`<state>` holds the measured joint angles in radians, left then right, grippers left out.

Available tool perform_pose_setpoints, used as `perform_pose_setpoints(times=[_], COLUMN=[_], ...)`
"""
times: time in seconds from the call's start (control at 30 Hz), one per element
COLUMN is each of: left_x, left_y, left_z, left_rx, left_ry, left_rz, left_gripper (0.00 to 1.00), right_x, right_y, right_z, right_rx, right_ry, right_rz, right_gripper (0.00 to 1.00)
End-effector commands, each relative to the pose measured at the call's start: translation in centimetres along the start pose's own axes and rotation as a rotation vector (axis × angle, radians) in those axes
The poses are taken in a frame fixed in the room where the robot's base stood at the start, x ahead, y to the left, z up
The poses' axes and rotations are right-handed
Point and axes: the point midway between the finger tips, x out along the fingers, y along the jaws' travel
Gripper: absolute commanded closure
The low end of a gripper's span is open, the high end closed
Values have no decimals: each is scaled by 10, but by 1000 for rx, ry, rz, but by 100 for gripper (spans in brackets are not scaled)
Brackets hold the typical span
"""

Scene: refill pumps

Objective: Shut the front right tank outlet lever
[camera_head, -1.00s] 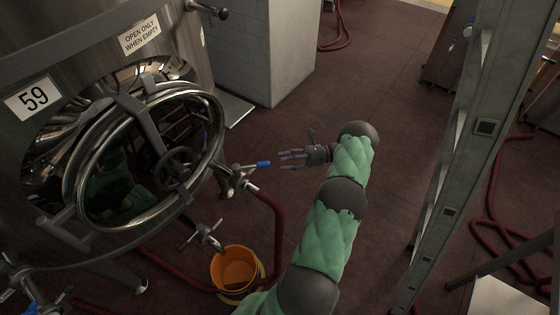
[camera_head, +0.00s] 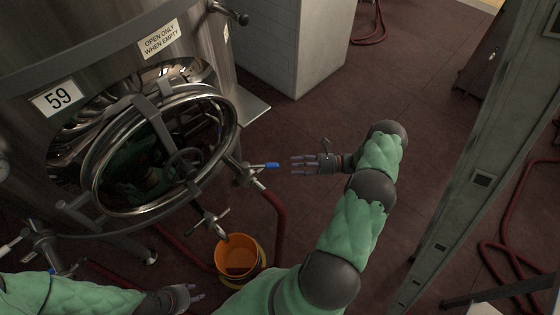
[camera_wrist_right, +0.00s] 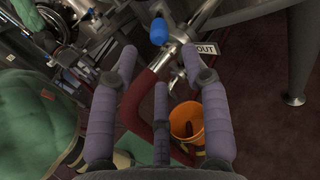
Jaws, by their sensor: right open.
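The outlet lever has a blue handle (camera_head: 272,165) and sits on the valve at the front right of the steel tank (camera_head: 120,45) marked 59. A red hose (camera_head: 279,215) runs down from this valve. My right gripper (camera_head: 305,165) is open and empty, just right of the blue handle and apart from it. In the right wrist view the blue handle (camera_wrist_right: 159,31) shows beyond the spread fingers (camera_wrist_right: 160,85), next to a label reading OUT. My left gripper (camera_head: 190,296) is low at the bottom of the head view; whether its fingers are open is unclear.
An orange bucket (camera_head: 238,258) stands on the floor below the valve. The round tank door (camera_head: 230,130) is left of the lever. A grey metal ladder-like frame (camera_head: 470,190) stands at the right.

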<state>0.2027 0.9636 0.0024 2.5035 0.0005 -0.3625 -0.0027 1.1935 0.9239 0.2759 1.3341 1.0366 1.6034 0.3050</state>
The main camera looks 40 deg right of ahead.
Motion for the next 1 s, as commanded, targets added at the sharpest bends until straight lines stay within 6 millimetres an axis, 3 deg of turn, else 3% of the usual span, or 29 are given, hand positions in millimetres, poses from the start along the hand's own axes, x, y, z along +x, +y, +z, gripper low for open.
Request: perform_pose_setpoints(times=[0.5,0.7,1.0], left_x=[12,13,13], left_y=[-4,-5,-5], left_z=[0,0,0], left_rx=[0,0,0], left_ry=[0,0,0], left_rz=[0,0,0], left_gripper=[60,60,60], right_x=[83,96,98], right_y=[0,0,0], right_z=[-1,0,0], right_rx=[0,0,0], right_ry=[-1,0,0], right_rz=[2,-1,-1], right_gripper=[53,53,53])
